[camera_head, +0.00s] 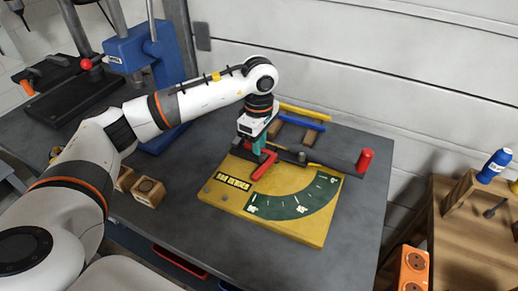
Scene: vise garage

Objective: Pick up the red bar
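A red bar (265,167) shows just below my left gripper, low over the yellow plate near its upper edge. Part of it is hidden by the gripper. My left gripper (259,152) comes down from above, with its fingertips at or very near the red piece. I cannot tell whether its fingers are closed on it. The yellow plate (318,228) carries a green dial with white marks and a dark lever with a red handle (364,160). My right gripper is not in view.
A yellow bar (305,113) and a blue bar (302,122) lie on wooden supports behind the gripper. A blue press (135,52) stands at the back left. Wooden blocks (148,191) sit left of the plate. The table's front right is clear.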

